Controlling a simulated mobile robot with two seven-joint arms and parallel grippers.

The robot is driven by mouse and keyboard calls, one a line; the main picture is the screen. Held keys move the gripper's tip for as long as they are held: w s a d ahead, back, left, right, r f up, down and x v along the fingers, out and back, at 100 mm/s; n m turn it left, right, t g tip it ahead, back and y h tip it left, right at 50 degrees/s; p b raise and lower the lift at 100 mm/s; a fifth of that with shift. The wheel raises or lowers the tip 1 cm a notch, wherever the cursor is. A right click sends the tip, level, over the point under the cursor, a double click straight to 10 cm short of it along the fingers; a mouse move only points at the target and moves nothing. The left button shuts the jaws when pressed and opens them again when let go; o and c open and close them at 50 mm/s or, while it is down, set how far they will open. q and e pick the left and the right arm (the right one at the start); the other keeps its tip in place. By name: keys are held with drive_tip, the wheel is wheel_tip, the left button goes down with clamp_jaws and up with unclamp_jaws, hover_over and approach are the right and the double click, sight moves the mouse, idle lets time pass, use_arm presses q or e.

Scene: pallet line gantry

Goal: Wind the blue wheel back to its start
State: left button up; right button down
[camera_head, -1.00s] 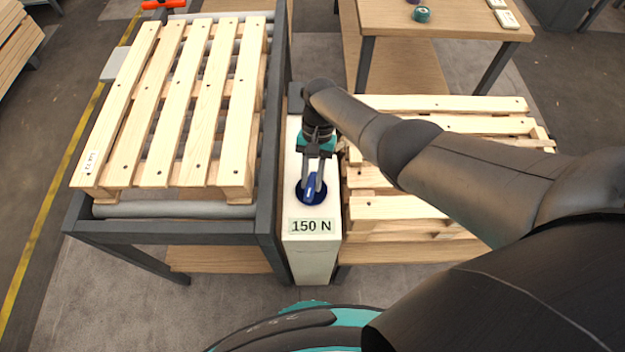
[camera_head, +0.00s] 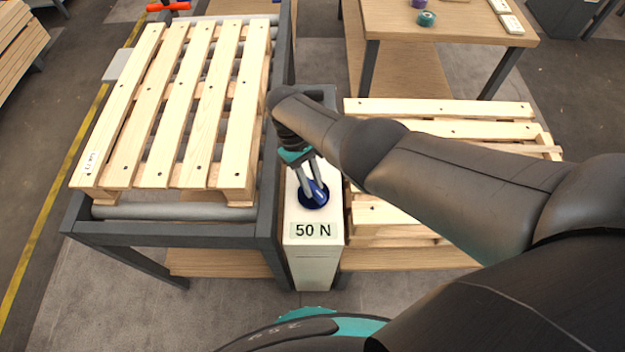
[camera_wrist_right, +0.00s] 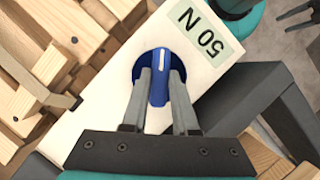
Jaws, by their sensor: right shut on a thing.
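The blue wheel (camera_head: 314,198) sits on top of a white box-shaped post (camera_head: 299,262) between the two pallet stands. A label on the post's top (camera_head: 314,231) reads 50 N. My right gripper (camera_head: 314,192) reaches down to the wheel and is shut on its raised blue grip bar. In the right wrist view the wheel (camera_wrist_right: 152,110) shows between the two fingers (camera_wrist_right: 160,92), with a white mark on its bar. The fingers hide part of the wheel.
A wooden pallet (camera_head: 178,110) lies on a dark roller frame (camera_head: 180,232) left of the post. Stacked pallets (camera_head: 440,108) stand to the right, partly behind my right arm. A table (camera_head: 440,22) with a teal roll (camera_head: 426,18) is at the back.

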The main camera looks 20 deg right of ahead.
drive_tip(key=n+p, duration=0.1)
drive_tip(key=n, duration=0.1)
drive_tip(key=n+t+h, duration=0.1)
drive_tip(key=n, duration=0.1)
drive_tip(key=shift+s+a+r+n+h+p, duration=0.1)
drive_tip(key=shift+s+a+n+h+p, duration=0.05)
drive_tip(key=shift+n+h+p, duration=0.2)
drive_tip(key=n+t+p, duration=0.1)
drive_tip(key=n, duration=0.1)
drive_tip(key=n+t+p, duration=0.1)
drive_tip(key=n+p, duration=0.1)
drive_tip(key=n, duration=0.1)
drive_tip(key=shift+h, duration=0.35)
drive_tip(key=shift+n, duration=0.25)
drive_tip(key=c, duration=0.7)
unclamp_jaws()
